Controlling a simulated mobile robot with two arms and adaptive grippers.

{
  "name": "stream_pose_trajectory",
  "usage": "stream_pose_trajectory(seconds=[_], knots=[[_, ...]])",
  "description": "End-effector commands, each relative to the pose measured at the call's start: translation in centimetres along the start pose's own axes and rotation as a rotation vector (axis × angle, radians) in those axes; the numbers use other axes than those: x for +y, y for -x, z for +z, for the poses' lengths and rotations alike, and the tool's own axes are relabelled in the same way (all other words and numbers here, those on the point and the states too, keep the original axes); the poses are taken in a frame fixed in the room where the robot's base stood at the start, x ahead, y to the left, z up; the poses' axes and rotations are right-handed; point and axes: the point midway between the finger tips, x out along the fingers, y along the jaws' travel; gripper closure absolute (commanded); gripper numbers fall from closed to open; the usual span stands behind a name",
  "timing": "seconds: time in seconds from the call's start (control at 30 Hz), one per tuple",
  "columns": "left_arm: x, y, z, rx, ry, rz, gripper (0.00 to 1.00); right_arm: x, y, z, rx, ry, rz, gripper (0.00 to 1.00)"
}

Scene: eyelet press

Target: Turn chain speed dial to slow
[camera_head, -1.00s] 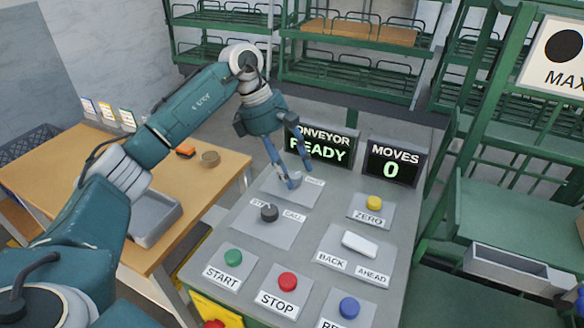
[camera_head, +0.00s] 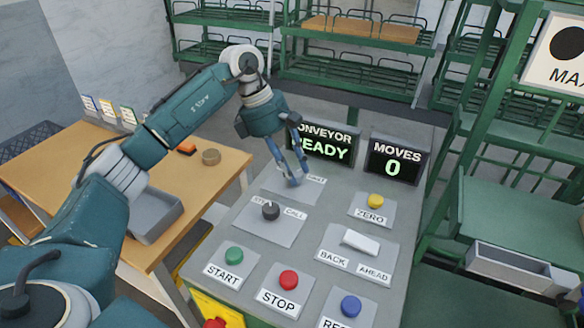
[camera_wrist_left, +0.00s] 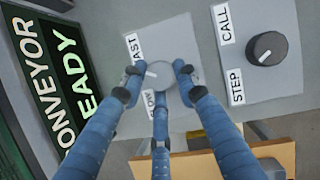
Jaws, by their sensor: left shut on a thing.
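The grey chain speed dial (camera_wrist_left: 170,79) sits on its plate between the "FAST" label (camera_wrist_left: 133,47) and the partly covered "SLOW" label (camera_wrist_left: 148,102). Its white mark points to the picture's left in the left wrist view, between the two labels. My left gripper (camera_wrist_left: 157,80) has its blue fingers closed around the dial. In the head view my left gripper (camera_head: 295,182) reaches down onto the same plate (camera_head: 277,183), where its fingers mostly hide the dial. My right gripper is not in view.
The black STEP/CALL dial (camera_head: 270,210) is close by on the panel. START (camera_head: 234,255), STOP (camera_head: 288,280), blue (camera_head: 350,306) and ZERO (camera_head: 375,201) buttons and a white rocker (camera_head: 360,241) surround it. The READY screen (camera_head: 325,145) stands right behind my left gripper.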

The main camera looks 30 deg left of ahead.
Motion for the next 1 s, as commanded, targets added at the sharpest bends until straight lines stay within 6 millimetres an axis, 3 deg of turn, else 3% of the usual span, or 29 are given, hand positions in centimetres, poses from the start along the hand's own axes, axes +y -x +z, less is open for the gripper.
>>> stream_pose_trajectory(seconds=[1.0], knots=[[-0.4,0.0,0.8,-0.016,0.804,0.338,0.96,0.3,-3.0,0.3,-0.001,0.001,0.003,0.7]])
